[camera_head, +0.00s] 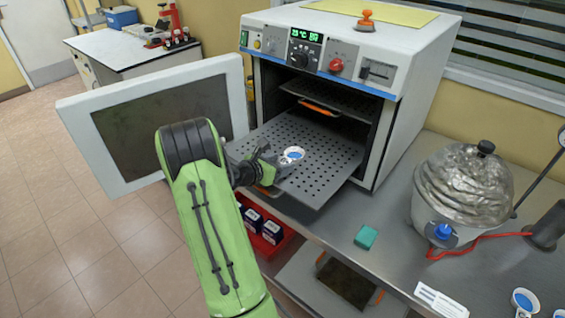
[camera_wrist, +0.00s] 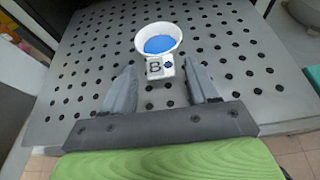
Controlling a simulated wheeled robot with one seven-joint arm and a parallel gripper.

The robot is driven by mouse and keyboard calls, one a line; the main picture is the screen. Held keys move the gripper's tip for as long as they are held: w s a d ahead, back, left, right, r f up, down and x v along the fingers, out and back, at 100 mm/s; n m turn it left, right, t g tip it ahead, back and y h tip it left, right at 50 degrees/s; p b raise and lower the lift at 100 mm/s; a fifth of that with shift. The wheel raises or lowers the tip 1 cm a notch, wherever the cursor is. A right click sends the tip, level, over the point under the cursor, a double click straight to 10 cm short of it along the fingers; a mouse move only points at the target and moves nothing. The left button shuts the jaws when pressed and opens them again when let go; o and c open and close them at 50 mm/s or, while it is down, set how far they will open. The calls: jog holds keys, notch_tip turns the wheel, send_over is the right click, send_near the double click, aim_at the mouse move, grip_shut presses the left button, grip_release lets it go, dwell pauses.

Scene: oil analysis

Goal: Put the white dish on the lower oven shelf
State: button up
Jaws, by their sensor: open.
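The white dish (camera_head: 291,155) holds something blue and rests on the perforated lower oven shelf (camera_head: 318,150), which is pulled out of the oven. In the wrist view the dish (camera_wrist: 158,40) shows a tab marked "B" that points toward my gripper. My gripper (camera_wrist: 161,88) is open, with its two grey fingers apart. The dish lies just beyond the fingertips, with the tab near the gap between them. In the head view my gripper (camera_head: 270,160) is low over the shelf, left of the dish.
The oven (camera_head: 345,60) has its door (camera_head: 160,115) swung open to the left. An upper shelf (camera_head: 330,98) sits inside. Right on the bench are a foil-covered vessel (camera_head: 465,188), a teal block (camera_head: 366,237) and another blue-filled dish (camera_head: 523,300).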

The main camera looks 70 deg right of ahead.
jog(key=w+a+r+m+t+y, duration=0.2)
jog(key=w+a+r+m+t, duration=0.15)
jog(key=a, duration=0.65)
jog(key=w+a+r+m+t+y+p, duration=0.1)
jog(key=w+a+r+m+t+y, duration=0.2)
jog(key=a, duration=0.7)
jog(key=w+a+r+m+t+y, duration=0.1)
jog(key=w+a+r+m, duration=0.35)
jog(key=a, duration=0.55)
jog(key=s+a+r+m+t+y, duration=0.1)
jog(key=s+a+y, duration=0.2)
jog(key=a, duration=0.6)
jog(key=s+a+r+m+t+y, duration=0.1)
jog(key=s+a+r+t+y, duration=0.1)
jog(key=a, duration=0.7)
jog(key=shift+s+a+y, duration=0.25)
jog(key=shift+s+y, duration=0.45)
jog(key=shift+s, duration=0.25)
